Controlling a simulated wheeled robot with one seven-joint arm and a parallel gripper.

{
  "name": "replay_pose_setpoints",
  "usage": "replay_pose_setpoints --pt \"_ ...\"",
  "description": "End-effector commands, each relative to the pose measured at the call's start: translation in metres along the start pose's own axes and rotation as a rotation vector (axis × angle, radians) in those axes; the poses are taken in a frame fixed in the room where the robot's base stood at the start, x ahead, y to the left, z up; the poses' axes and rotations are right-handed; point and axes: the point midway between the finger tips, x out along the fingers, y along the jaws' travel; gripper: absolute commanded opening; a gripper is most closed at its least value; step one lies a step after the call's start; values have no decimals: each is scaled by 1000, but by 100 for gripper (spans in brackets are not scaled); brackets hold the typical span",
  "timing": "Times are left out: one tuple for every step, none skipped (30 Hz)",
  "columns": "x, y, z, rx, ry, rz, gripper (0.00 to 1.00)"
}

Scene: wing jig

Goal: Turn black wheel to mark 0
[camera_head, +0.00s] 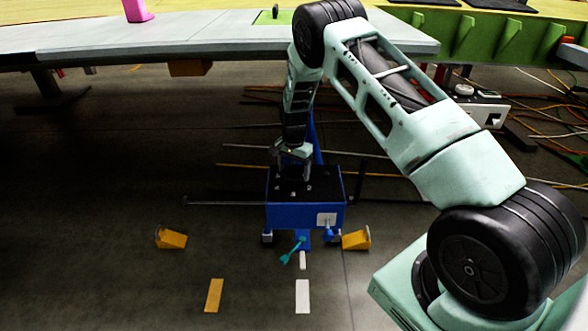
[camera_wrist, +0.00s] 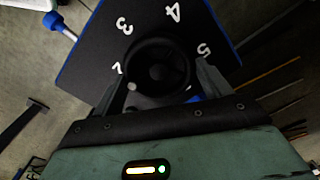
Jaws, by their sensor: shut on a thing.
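The black wheel (camera_wrist: 158,66) lies on a black panel (camera_wrist: 92,52) with a blue edge, in the wrist view. White numbers 2, 3, 4 and 5 show around it; mark 0 is not visible. A small pale dot (camera_wrist: 131,86) sits at the wheel's lower left rim, near the 2. My gripper (camera_wrist: 160,84) has one finger on each side of the wheel and is shut on it. In the head view my gripper (camera_head: 294,165) points down onto the black top of the blue box (camera_head: 290,216); the wheel cannot be made out there.
Yellow wedges (camera_head: 171,238) stand on the floor on both sides of the blue box. A large pale wing panel (camera_head: 180,38) spans above and behind. Rods and cables lie on the floor at the right.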

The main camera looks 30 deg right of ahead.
Motion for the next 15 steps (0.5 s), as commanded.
replay_pose_setpoints --pt "-1 -1 0 -44 -1 -2 54" --pt "-1 -1 0 -72 -1 -2 54" --pt "-1 -1 0 -111 -1 -2 54" --pt "-1 -1 1 -139 -1 -2 54" --pt "-1 -1 1 -167 -1 -2 54" --pt "-1 -2 1 -206 -1 -2 54" --pt "-1 -2 0 -235 -1 -2 54" --pt "-1 -2 0 -263 -1 -2 54" --pt "-1 -2 1 -300 -1 -3 54" --pt "-1 -2 1 -329 -1 -2 54" --pt "-1 -2 0 -358 -1 -2 54" --pt "-1 -2 0 -395 -1 -2 54" --pt "-1 -2 1 -424 0 -2 54" --pt "-1 -2 1 -453 0 -2 54" --pt "-1 -2 1 -490 -1 -3 54"
